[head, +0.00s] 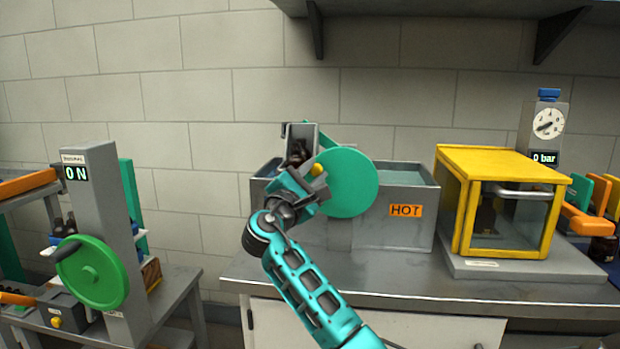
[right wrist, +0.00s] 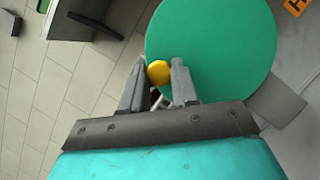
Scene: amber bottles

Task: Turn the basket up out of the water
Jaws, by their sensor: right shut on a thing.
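My right gripper (head: 306,184) is at the face of the teal-green disc wheel (head: 350,184) on the front of the grey HOT tank (head: 424,228). In the right wrist view, its fingers (right wrist: 158,85) are shut on the wheel's yellow knob (right wrist: 159,72). The knob (head: 317,170) also shows at the disc's left in the head view. A grey basket (head: 328,141) stands up above the tank's left part, with dark brown bottles (head: 297,152) partly showing in it. Water (head: 405,175) shows in the tank's right part. My arm and the disc hide the rest. My left gripper is out of view.
A yellow-framed clear box (head: 510,222) stands right of the tank, with a pressure gauge (head: 547,122) behind it. A separate stand at left has a green handwheel (head: 92,272) and an ON display (head: 76,173). Bare steel bench (head: 400,276) lies before the tank.

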